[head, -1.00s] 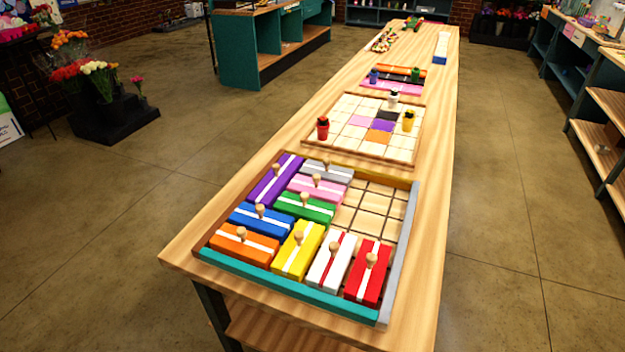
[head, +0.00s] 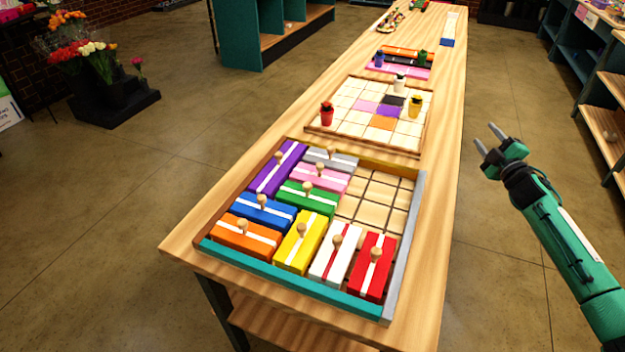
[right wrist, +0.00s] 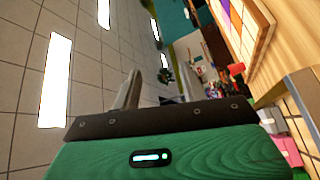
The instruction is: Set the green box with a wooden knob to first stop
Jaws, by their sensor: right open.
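The green box (head: 296,198) with a white stripe and a wooden knob (head: 308,189) lies in the framed tray (head: 290,282) on the wooden table. The pink box (head: 330,181) is behind it, the blue box (head: 250,213) at its front left, and the yellow box (head: 291,253) in front. Empty grid cells (head: 365,211) lie to its right. My right gripper (head: 484,138) is open and empty, out to the right of the table, away from the tray. It also shows in the right wrist view (right wrist: 160,90). My left gripper is not in view.
Purple (head: 268,174), grey (head: 345,162), orange (head: 238,237), white (head: 327,266) and red (head: 365,280) boxes share the tray. The tray has raised walls. A second board (head: 350,124) with small pots stands behind it. The tray's back right cells are free.

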